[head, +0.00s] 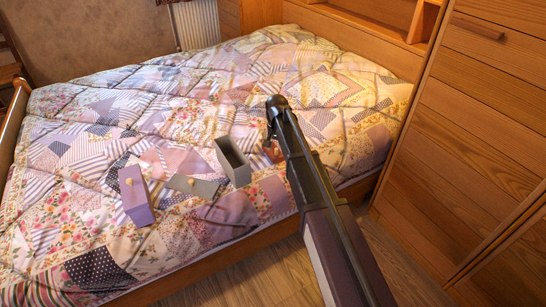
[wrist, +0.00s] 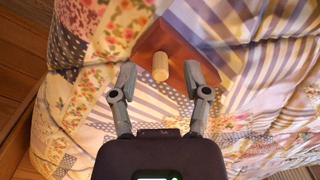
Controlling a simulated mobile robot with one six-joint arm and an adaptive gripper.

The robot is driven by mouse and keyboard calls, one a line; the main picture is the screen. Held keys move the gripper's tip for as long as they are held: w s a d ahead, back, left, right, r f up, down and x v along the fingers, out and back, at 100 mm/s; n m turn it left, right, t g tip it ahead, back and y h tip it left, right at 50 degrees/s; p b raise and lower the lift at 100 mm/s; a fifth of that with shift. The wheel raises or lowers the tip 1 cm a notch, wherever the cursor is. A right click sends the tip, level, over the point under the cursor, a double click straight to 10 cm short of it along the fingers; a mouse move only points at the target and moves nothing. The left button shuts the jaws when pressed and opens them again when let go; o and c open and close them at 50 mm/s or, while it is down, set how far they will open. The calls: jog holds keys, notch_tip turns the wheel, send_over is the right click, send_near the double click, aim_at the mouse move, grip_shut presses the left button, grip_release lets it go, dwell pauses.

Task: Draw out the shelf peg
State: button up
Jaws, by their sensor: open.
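A pale wooden peg (wrist: 160,68) shows in the wrist view, rising from a reddish-brown block (wrist: 180,48). My gripper (wrist: 159,72) is open, with one finger on each side of the peg. A gap shows between each finger and the peg, and the right finger overlaps the block in the picture. In the head view my gripper (head: 270,130) is over the bed. A bit of the reddish block (head: 274,150) shows beside my arm there; the peg is hidden in that view.
On the patchwork quilt (head: 100,130), left of my arm, are an open grey box (head: 232,165), a flat grey piece (head: 203,189) with a small knob, and a purple box (head: 138,202) with a knob. A wooden cabinet (head: 480,120) stands at right. The far quilt is clear.

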jog(key=shift+f+b, duration=0.4)
jog(key=shift+f, duration=0.25)
jog(key=c, duration=0.8)
